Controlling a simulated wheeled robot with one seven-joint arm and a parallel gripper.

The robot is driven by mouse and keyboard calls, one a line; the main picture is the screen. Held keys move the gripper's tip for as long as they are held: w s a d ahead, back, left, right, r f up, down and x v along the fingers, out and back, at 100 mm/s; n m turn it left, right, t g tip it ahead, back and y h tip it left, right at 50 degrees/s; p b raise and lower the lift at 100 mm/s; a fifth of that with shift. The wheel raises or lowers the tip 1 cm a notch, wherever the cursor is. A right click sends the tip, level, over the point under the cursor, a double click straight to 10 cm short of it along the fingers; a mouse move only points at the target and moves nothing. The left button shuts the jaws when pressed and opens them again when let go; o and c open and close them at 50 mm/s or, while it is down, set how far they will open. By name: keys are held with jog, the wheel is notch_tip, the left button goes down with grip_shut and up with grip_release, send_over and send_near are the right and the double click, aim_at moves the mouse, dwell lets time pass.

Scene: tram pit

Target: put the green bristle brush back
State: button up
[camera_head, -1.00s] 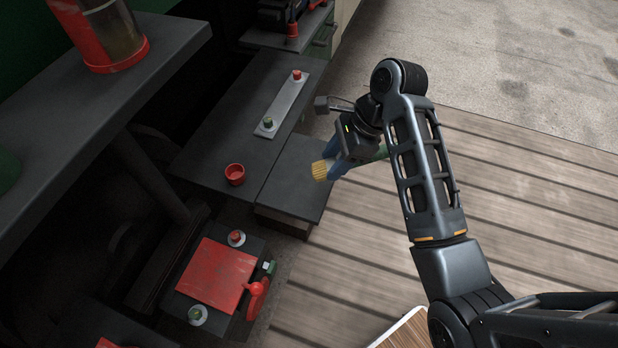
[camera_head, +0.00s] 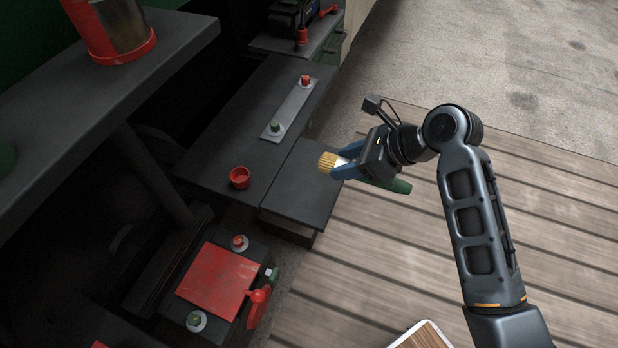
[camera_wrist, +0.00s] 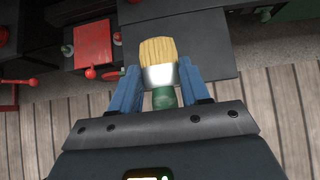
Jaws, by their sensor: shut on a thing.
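The green bristle brush (camera_head: 327,161) has yellowish bristles, a pale metal band and a green handle. My gripper (camera_head: 346,163) is shut on it, with blue fingers on either side. In the head view the bristles point left and the green handle sticks out below the wrist to the right. The brush is held above the right edge of the dark bench. In the wrist view the brush (camera_wrist: 158,62) stands upright in the picture between the blue fingers (camera_wrist: 160,92), bristles at the far end. Part of its handle is hidden by my gripper.
A dark bench (camera_head: 222,122) carries a grey strip (camera_head: 292,104) with a red and a green knob, and a small red cup (camera_head: 240,178). A red plate (camera_head: 215,279) with a red valve handle (camera_head: 258,303) lies below.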

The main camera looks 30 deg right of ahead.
jog(key=w+a+f, duration=0.2)
jog(key=w, duration=0.1)
jog(key=w+a+f, duration=0.2)
jog(key=w, duration=0.1)
jog(key=w+a+f, duration=0.1)
jog(key=w+f, duration=0.1)
jog(key=w, duration=0.1)
jog(key=shift+a+f+b, duration=0.25)
jog(key=shift+a+b, duration=0.1)
jog(key=shift+a, duration=0.05)
notch_tip(320, 180, down, 2)
jog(key=shift+s+f, duration=0.1)
jog(key=shift+f, duration=0.05)
jog(key=shift+f+p, duration=0.15)
jog(key=shift+p, duration=0.4)
jog(key=shift+f, duration=0.45)
jog(key=o, duration=1.1)
jog(key=shift+f+b, duration=0.2)
jog(key=shift+b, duration=0.1)
jog(key=shift+f+b, duration=0.15)
jog(key=shift+b, duration=0.35)
jog(key=v, duration=0.8)
jog(key=shift+s+d+f+p, duration=0.15)
jog(key=shift+d+f+p, duration=0.1)
jog(key=shift+p, duration=0.1)
